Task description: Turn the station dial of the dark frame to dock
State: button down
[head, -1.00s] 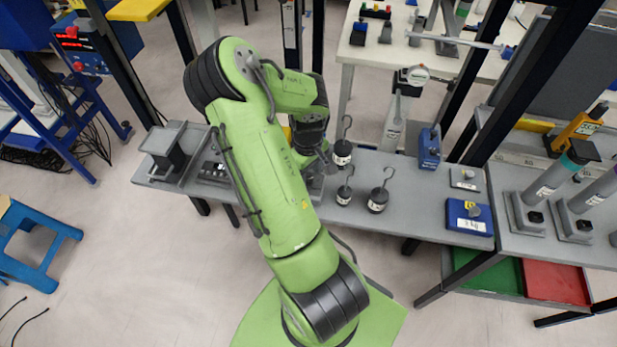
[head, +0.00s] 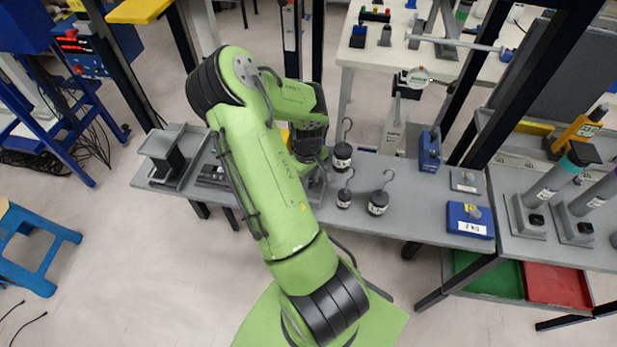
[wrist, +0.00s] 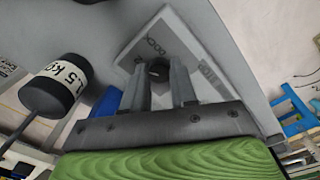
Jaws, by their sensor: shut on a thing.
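In the wrist view, the dial's pale plate (wrist: 208,76) fills the middle. It carries a printed word that looks like DOCK near its upper left, and another label at the right that I cannot read fully. The dark round dial knob (wrist: 158,72) sits between the fingertips of my gripper (wrist: 160,66), which is shut on it. Which label the knob points at is hidden by the fingers. In the head view my arm covers the dial, and most of my gripper is hidden.
Hook weights (head: 378,202) stand on the grey bench (head: 420,217) right of my gripper; one labelled weight (wrist: 57,86) is close at left in the wrist view. A blue box (head: 468,220) sits at the bench's right. A grey holder (head: 170,160) stands at its left end.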

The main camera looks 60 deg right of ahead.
jog(key=m+b, duration=0.1)
jog(key=m, duration=0.5)
jog(key=shift+d, duration=0.1)
jog(key=m+b, duration=0.1)
jog(key=m, duration=0.4)
jog(key=shift+m+b, duration=0.3)
jog(key=shift+m, duration=0.2)
dwell(0.3)
jog(key=c, duration=0.9)
grip_release()
jog(key=shift+r, duration=0.1)
jog(key=r+p, duration=0.2)
jog(key=r, duration=0.5)
jog(key=r+p, duration=0.1)
jog(key=r, duration=0.7)
jog(key=shift+w+r+p, duration=0.2)
jog(key=shift+r+p, duration=0.1)
jog(key=shift+p, duration=0.1)
